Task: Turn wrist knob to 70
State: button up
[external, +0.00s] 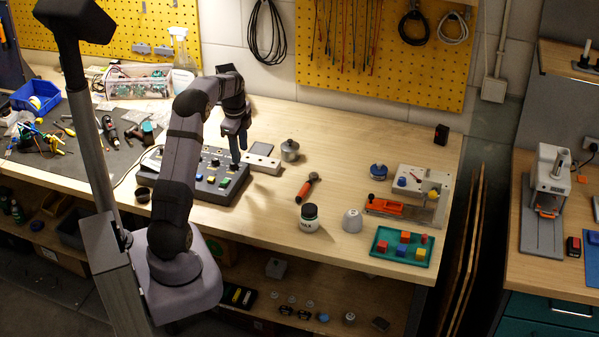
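The dark grey control box (208,191) lies on the bench, partly hidden behind my arm. Small knobs and coloured buttons show on its top, among them a green one and a yellow one. The labels are too small to read, so I cannot tell which knob is the wrist knob or where it points. My gripper (236,157) points down over the right rear part of the box. Its tips are close to the top of the box; I cannot tell whether they touch a knob. The gap between the fingers does not show clearly.
A pale switch strip (262,163) and a metal pot (290,150) stand right of the box. An orange-handled tool (308,185), a white jar (308,219) and a teal tray (402,247) with coloured blocks lie further right. Bare bench lies between them.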

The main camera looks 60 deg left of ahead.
aim_at(214, 158)
jog(key=s+a+m, duration=0.1)
jog(key=s+a, duration=0.1)
jog(key=s+a+r+m+h+p, duration=0.1)
jog(key=s+a+m, duration=0.1)
jog(key=a, duration=0.1)
jog(key=s+a+r+m+p, duration=0.1)
jog(key=s+a+m, duration=0.1)
jog(key=shift+s+a+r+g, duration=0.15)
jog(key=shift+a+g, duration=0.1)
jog(key=shift+g, duration=0.15)
jog(key=shift+f+p, duration=1.35)
jog(key=shift+f, duration=2.35)
jog(key=shift+c, duration=0.3)
grip_shut()
